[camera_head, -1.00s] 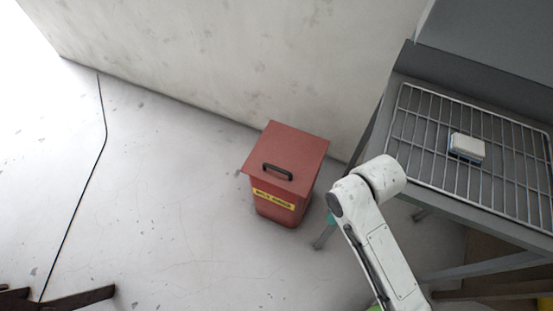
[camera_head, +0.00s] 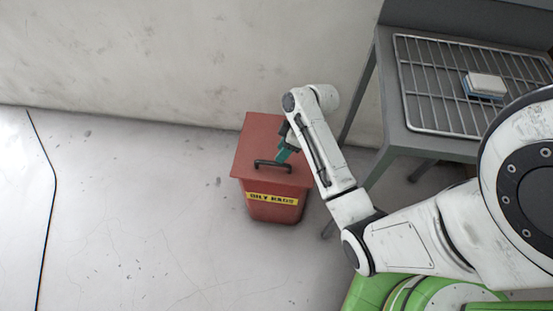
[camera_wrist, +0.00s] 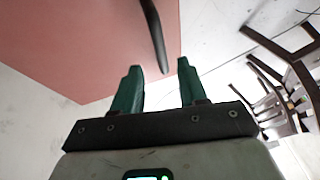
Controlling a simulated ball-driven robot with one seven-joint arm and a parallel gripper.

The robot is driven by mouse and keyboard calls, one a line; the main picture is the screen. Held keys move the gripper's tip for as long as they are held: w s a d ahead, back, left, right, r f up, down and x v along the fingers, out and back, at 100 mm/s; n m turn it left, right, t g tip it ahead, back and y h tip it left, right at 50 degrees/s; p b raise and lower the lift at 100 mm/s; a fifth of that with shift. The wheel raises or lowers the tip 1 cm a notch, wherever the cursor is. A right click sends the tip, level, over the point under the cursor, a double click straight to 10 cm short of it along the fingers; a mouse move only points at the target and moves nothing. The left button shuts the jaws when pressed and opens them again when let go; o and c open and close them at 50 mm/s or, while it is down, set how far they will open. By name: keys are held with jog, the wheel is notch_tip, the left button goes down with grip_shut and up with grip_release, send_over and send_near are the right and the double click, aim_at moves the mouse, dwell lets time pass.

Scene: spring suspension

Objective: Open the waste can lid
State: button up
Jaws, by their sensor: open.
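The red waste can (camera_head: 272,208) stands on the floor by the wall, with a yellow label reading "OILY RAGS" on its front. Its flat red lid (camera_head: 258,138) looks closed. A black handle (camera_head: 272,164) stands on the lid. My gripper (camera_head: 283,155) is over the lid close to the handle in the head view. In the wrist view my gripper (camera_wrist: 158,72) has its two green fingers apart with nothing between their bases. The handle (camera_wrist: 155,35) shows just beyond the fingertips, over the red lid (camera_wrist: 85,45). I cannot tell whether the fingers touch the handle.
A grey metal table (camera_head: 390,95) with a wire rack (camera_head: 430,85) and a white-and-blue sponge-like block (camera_head: 486,84) stands at the right. The wall (camera_head: 180,60) is behind the can. The floor (camera_head: 140,210) left of the can is clear.

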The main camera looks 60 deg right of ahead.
jog(key=x, duration=0.5)
jog(key=shift+b, duration=0.35)
jog(key=shift+s, duration=0.1)
jog(key=shift+c, duration=0.3)
grip_shut()
